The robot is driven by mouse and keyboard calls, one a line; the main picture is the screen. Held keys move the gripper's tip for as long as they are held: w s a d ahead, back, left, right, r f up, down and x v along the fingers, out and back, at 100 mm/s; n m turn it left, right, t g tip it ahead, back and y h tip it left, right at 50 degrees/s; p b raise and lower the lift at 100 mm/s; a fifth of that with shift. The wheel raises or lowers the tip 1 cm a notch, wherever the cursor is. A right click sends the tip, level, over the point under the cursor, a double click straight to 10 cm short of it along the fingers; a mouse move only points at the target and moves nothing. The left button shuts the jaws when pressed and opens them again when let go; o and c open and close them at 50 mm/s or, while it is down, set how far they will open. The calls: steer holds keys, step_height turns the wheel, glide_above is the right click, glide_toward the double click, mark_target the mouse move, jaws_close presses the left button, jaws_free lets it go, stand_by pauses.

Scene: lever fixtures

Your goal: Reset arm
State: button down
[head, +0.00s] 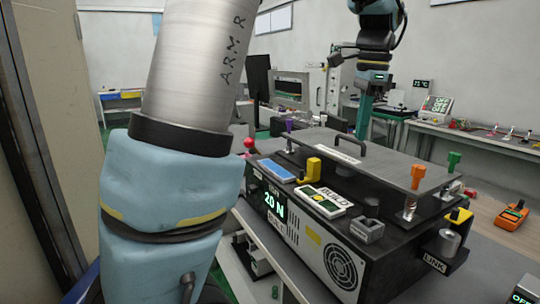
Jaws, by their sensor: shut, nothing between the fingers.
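My gripper (363,126) hangs down at the top centre of the head view, behind the black fixture box (375,262). Its teal fingers look shut, with nothing between them; its tips are near the far side of the box's top plate (400,170). A black handle (362,143) stands on that plate. The box carries a green "20 N" display (276,204), a red ball knob (249,144), yellow levers (313,165), orange knobs (417,175) and green knobs (454,160). Whether the fingers touch anything is hidden.
My large arm link (190,65) fills the left foreground. An orange handheld meter (511,215) lies on the bench to the right of the box. A rear bench (480,142) along the wall holds instruments and small levers. A tall cabinet panel (45,130) stands at the left.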

steer(key=a+f+n, duration=0.2)
steer(key=a+f, duration=0.1)
steer(key=a, duration=0.1)
steer(key=w+a+f+n, duration=0.1)
steer(key=a+f+n, duration=0.2)
steer(key=a, duration=0.1)
steer(key=a+f+n, duration=0.2)
steer(key=a+f, duration=0.1)
steer(key=a, duration=0.2)
steer(key=shift+w+f+h, duration=0.15)
steer(key=shift+f+h, duration=0.15)
steer(key=s+a+f+n, duration=0.4)
steer(key=a+f+n, duration=0.1)
steer(key=a, duration=0.1)
steer(key=s+a+f+n+t, duration=0.1)
steer(key=s+a+f+n, duration=0.3)
steer(key=a, duration=0.3)
steer(key=shift+a+f+n, duration=0.3)
steer(key=shift+f+n, duration=0.1)
steer(key=shift+f, duration=0.1)
